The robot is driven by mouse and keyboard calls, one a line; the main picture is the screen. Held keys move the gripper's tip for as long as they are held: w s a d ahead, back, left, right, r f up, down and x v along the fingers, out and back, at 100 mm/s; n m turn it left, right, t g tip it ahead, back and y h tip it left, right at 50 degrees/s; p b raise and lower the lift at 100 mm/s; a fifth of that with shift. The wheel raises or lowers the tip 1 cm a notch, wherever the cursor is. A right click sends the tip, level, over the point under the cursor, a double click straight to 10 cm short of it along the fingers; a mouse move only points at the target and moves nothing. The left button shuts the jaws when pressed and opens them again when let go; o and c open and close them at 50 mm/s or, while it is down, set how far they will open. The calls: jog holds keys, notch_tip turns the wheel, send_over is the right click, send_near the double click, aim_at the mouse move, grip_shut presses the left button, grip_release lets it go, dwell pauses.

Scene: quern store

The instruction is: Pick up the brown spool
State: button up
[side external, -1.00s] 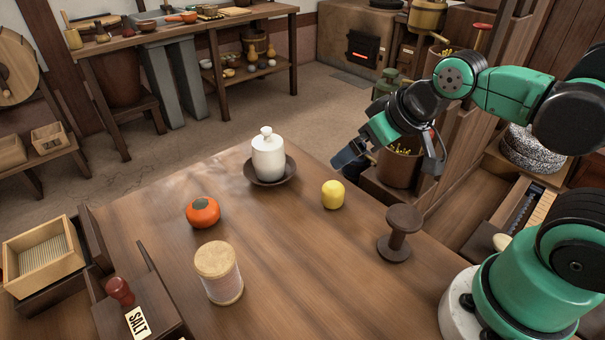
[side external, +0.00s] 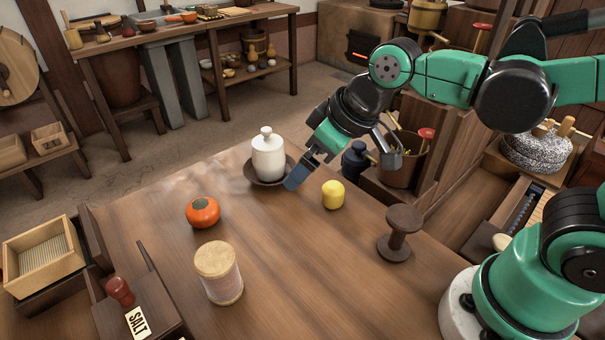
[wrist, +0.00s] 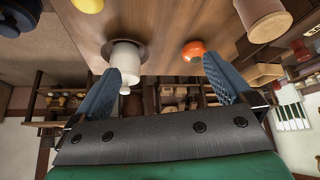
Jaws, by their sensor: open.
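The brown spool (side external: 399,232) stands upright on the right part of the wooden table (side external: 290,265) in the side view, with a wide top disc, a thin stem and a wide base. My gripper (side external: 297,178) is above the far part of the table, left of and beyond the spool, close to the white lidded jar (side external: 268,158). In the wrist view my gripper (wrist: 160,88) is open, its two blue fingers apart, with nothing clearly held between them. The spool is not seen in the wrist view.
A yellow object (side external: 333,195) stands between my gripper and the spool. An orange persimmon-like fruit (side external: 203,212) and a lidded cylinder (side external: 219,272) stand to the left. The white jar sits on a dark saucer (side external: 286,179). The table's middle is clear.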

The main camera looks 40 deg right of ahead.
aim_at(214, 256)
jog(key=a+f+n+g, duration=0.1)
jog(key=a+n, duration=0.1)
jog(key=a, duration=0.3)
jog(key=a+f+n+g+y, duration=0.1)
jog(key=a+f+n, duration=0.1)
jog(key=a, duration=0.3)
jog(key=a+f+n+g+y, duration=0.1)
jog(key=a+n, duration=0.1)
jog(key=a, duration=0.3)
jog(key=shift+s+f+n, duration=0.15)
jog(key=shift+f+n, duration=0.1)
jog(key=shift+n, duration=0.15)
jog(key=shift+x, duration=2.75)
jog(key=c, duration=1.3)
